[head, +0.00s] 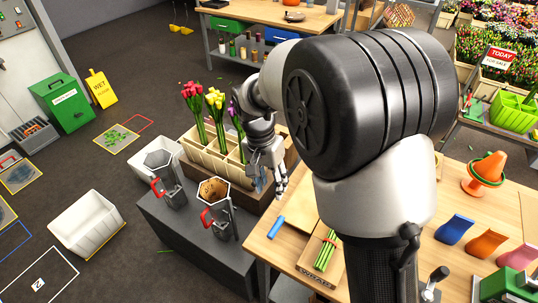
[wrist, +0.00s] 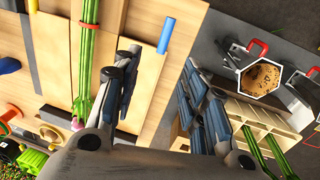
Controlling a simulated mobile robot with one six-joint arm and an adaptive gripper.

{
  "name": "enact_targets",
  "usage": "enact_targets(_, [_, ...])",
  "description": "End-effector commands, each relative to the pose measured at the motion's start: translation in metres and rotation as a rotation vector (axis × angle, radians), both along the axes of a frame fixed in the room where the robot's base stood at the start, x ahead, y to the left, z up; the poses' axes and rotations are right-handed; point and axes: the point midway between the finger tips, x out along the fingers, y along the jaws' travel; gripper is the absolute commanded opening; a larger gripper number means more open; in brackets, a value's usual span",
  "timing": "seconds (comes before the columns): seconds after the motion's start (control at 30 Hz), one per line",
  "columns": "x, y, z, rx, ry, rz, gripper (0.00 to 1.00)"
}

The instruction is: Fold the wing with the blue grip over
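The blue grip (head: 276,227) is a short blue bar on the wooden wing (head: 290,242), which lies flat on the left part of the table. In the wrist view the blue grip (wrist: 166,36) stands at the edge of the pale wing (wrist: 150,62). Beside the wing, green stems (head: 325,256) lie on a wooden board marked WRAP (head: 314,279). My gripper (head: 270,189) is above and beyond the blue grip, near the table's edge. In the wrist view my gripper (wrist: 163,68) has its fingers spread, with nothing between them. My arm hides part of the table.
A dark bench left of the table bears metal holders with red handles (head: 207,218). Behind it is a cream crate (head: 215,148) of tulips. Blue, orange and pink pieces (head: 454,228) and an orange cone (head: 486,170) are on the table's right.

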Motion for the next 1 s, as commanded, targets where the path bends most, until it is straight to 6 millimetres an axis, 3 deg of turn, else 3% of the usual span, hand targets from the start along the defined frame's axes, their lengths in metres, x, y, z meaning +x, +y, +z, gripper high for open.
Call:
enact_targets(0.1, [0.008, 0.012, -0.026, -0.026, 0.029, -0.038, 0.40])
enact_targets(0.3, [0.012, 0.018, -0.045, -0.041, 0.040, -0.064, 0.40])
enact_targets(0.47, [0.009, 0.014, -0.067, -0.041, 0.041, -0.064, 0.40])
enact_targets(1.0, [-0.004, -0.005, -0.179, -0.041, 0.043, -0.065, 0.40])
